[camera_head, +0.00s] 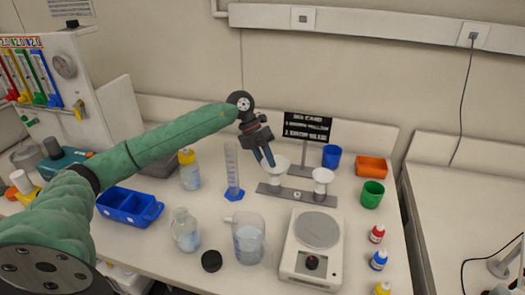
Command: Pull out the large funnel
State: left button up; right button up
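A white large funnel (281,168) sits in the left part of a grey holder (298,193) toward the back of the bench. A smaller white funnel (323,178) sits in the holder's right part. My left gripper (268,163) points down at the large funnel's left rim, its blue fingers overlapping that rim in the camera_head view. I cannot tell whether the fingers touch the funnel or how wide the gap between them is. My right gripper is not in view.
A graduated cylinder (232,178) stands left of the holder. A black sign (307,128) stands behind it. A white balance (312,256) and a beaker (248,240) are in front. Blue (331,156) and green (372,195) cups stand to the right.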

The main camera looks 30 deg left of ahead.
pick_arm(q)
jog(key=shift+d+f, duration=0.15)
jog(key=shift+f, duration=0.1)
grip_shut()
jog(key=shift+r+p, duration=0.3)
jog(key=shift+r, duration=1.3)
dwell(0.7)
jog(key=shift+r+p, duration=0.4)
jog(key=shift+r, duration=1.15)
